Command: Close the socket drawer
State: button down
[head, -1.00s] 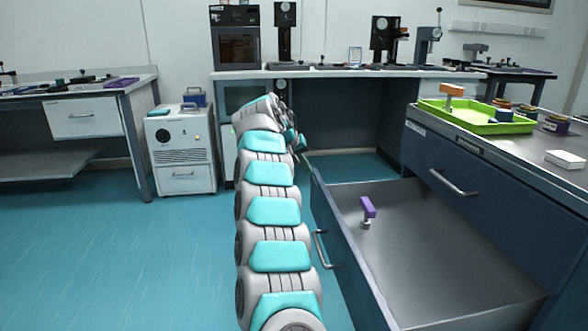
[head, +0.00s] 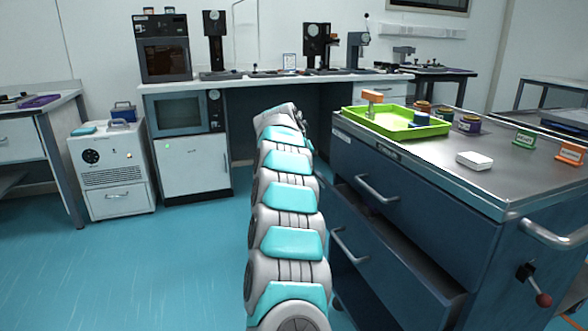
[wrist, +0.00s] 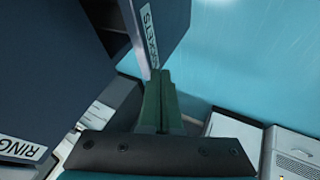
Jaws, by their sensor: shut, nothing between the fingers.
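The socket drawer (head: 372,262) is the lower dark blue drawer of the workbench cabinet at right in the head view. Its front still stands out from the cabinet, with a dark gap above it, and its inside is mostly hidden. In the wrist view the drawer front (wrist: 172,22) shows at the top, with a partly visible label ending in "CKETS". My gripper (wrist: 160,74) is shut and empty, its fingertips at the lower edge of that front; I cannot tell whether they touch. In the head view my arm hides the gripper.
An upper drawer (head: 410,196) is above it. The cabinet top (head: 460,190) holds a green tray (head: 396,124), a white box (head: 474,160) and several small items. A grey-white floor unit (head: 113,168) stands at left. The blue floor (head: 150,270) at left is clear.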

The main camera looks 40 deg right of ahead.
jog(key=shift+s+d, duration=0.25)
jog(key=shift+d, duration=0.75)
